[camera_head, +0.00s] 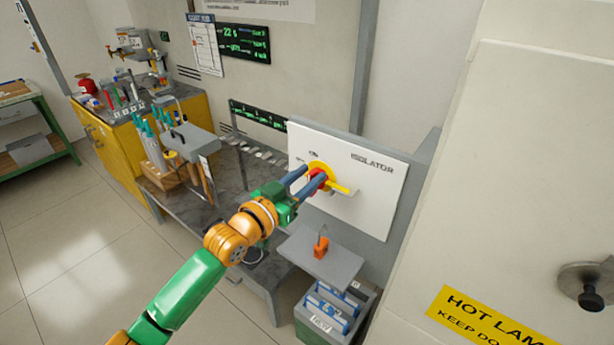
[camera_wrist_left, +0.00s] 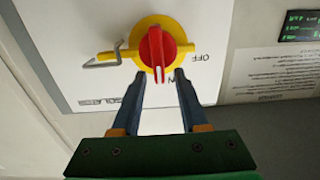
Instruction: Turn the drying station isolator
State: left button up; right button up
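The isolator is a white panel (camera_head: 375,195) with a yellow round plate (camera_head: 330,172) and a red handle (camera_head: 320,179). In the left wrist view the red handle (camera_wrist_left: 154,50) stands upright in the picture, its lower end towards a partly covered label. The word OFF is to its right. A yellow tab with a grey hook (camera_wrist_left: 103,58) sticks out left of the plate. My left gripper (camera_head: 307,181) is at the handle, its fingers apart. In the wrist view my fingertips (camera_wrist_left: 157,76) flank the handle's lower end, with gaps showing. My right gripper is not in view.
Below the panel, a small grey shelf (camera_head: 305,258) bears an orange padlock-like item (camera_head: 321,247). A grey-green bin (camera_head: 316,331) with blue items stands under it. A dark bench (camera_head: 235,195) with tools lies left. A large pale cabinet (camera_head: 530,160) closes the right side.

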pick_arm(q)
grip_shut()
dwell(1.2)
